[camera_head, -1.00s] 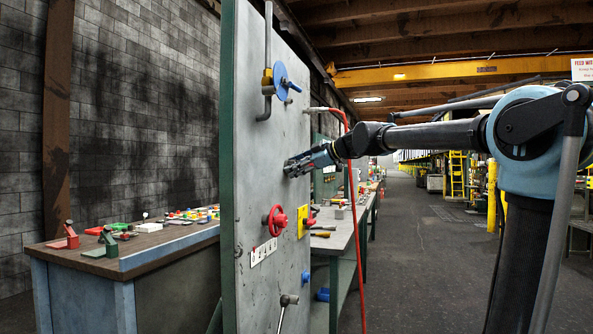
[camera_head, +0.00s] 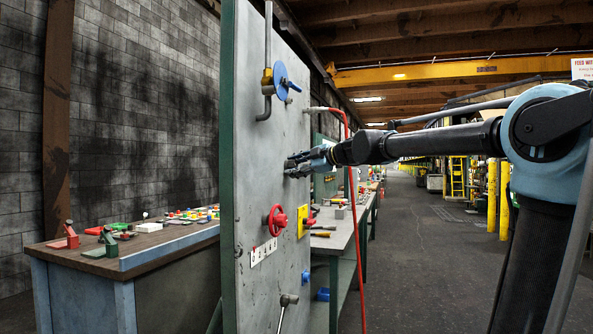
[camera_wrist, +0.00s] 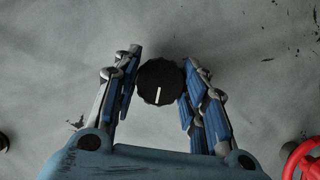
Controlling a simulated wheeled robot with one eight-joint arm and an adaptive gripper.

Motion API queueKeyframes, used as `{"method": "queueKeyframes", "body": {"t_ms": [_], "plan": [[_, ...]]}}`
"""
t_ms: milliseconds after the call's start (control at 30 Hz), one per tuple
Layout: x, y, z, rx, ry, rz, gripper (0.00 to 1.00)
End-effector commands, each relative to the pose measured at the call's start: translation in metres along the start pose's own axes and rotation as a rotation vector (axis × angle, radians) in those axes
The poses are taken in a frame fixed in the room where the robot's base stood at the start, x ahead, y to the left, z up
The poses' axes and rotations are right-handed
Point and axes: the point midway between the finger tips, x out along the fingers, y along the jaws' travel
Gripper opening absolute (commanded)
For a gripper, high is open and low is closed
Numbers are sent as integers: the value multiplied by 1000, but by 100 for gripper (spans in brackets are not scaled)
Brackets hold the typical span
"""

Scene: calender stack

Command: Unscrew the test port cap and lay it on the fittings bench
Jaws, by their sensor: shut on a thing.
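The test port cap, a round black ribbed cap with a white line (camera_wrist: 160,82), sits against the grey panel face in the wrist view. My gripper (camera_wrist: 162,58) has its blue-padded fingers on either side of the cap and is shut on it. In the head view my gripper (camera_head: 298,165) is at the panel (camera_head: 262,160), and its fingers hide the cap. A grey-topped bench (camera_head: 340,243) with fittings and tools stands behind the panel on the right. A brown-topped bench (camera_head: 115,258) with coloured parts stands on the left. I cannot tell which is the fittings bench.
A red handwheel (camera_head: 276,220) sits on the panel below my gripper, and shows at the wrist view's right edge (camera_wrist: 303,160). A blue valve handle (camera_head: 283,80) is above. A red hose (camera_head: 352,190) hangs just right of my gripper. The aisle floor on the right is clear.

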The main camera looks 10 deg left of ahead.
Motion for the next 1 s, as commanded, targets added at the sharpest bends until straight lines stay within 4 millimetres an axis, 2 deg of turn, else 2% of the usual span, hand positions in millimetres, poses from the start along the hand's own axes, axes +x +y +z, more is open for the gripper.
{"method": "queueKeyframes", "body": {"t_ms": [333, 633, 1000], "plan": [[0, 3, 2, -17, -4, 14, 15], [1, 3, 1, -166, -4, 75, 15], [1, 3, 1, -188, -4, 83, 15]]}}
